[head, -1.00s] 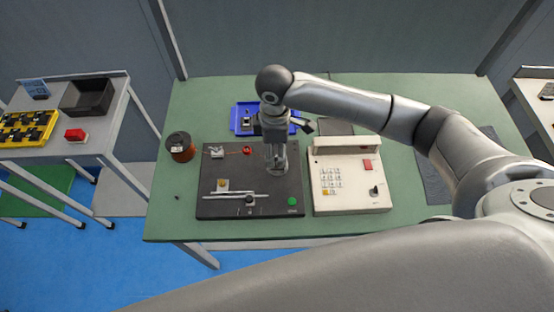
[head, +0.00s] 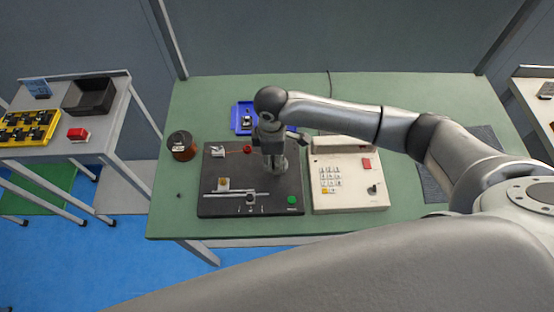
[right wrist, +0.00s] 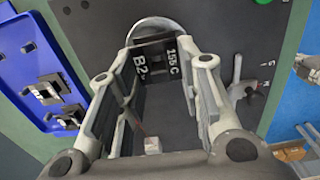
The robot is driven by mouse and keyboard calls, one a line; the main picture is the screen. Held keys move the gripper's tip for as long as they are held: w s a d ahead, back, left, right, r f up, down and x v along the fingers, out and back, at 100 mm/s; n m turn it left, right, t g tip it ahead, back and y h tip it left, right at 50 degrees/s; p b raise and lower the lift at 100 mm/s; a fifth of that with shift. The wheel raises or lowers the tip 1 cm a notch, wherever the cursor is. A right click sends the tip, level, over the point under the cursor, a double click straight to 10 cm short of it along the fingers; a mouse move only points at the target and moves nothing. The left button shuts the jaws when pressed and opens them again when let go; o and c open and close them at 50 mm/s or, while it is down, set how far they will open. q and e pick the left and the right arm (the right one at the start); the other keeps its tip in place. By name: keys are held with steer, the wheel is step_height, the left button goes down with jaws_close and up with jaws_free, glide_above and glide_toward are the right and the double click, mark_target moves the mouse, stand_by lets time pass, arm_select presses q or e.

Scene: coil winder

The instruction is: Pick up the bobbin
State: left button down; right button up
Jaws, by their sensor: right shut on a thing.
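My right gripper (head: 275,172) points down over the right part of the dark winder base plate (head: 230,180). In the right wrist view the right gripper (right wrist: 158,58) is shut on the bobbin (right wrist: 152,62), a black block with white lettering "B2" and "155 C" between the fingertips. A pale metal round part of the winder (right wrist: 152,24) shows just beyond it. I cannot tell whether the bobbin touches it. In the head view the gripper hides the bobbin. My left gripper is not in view.
A blue tray (head: 236,128) with dark parts stands behind the plate; it also shows in the right wrist view (right wrist: 18,62). A copper wire spool (head: 182,150) stands left. A cream keypad box (head: 345,198) stands right of the plate. The green table (head: 172,222) is clear at front left.

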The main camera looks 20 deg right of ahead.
steer(key=shift+r, duration=0.1)
steer(key=shift+r+b, duration=0.4)
steer(key=shift+r, duration=0.1)
steer(key=shift+r+b, duration=0.35)
steer(key=shift+r, duration=0.35)
steer(key=s+d+r+b, duration=0.2)
steer(key=s+d+r, duration=0.4)
steer(key=s+r, duration=0.4)
steer(key=shift+s+d+r, duration=0.25)
steer(key=shift+s+d, duration=0.1)
steer(key=shift+s, duration=0.8)
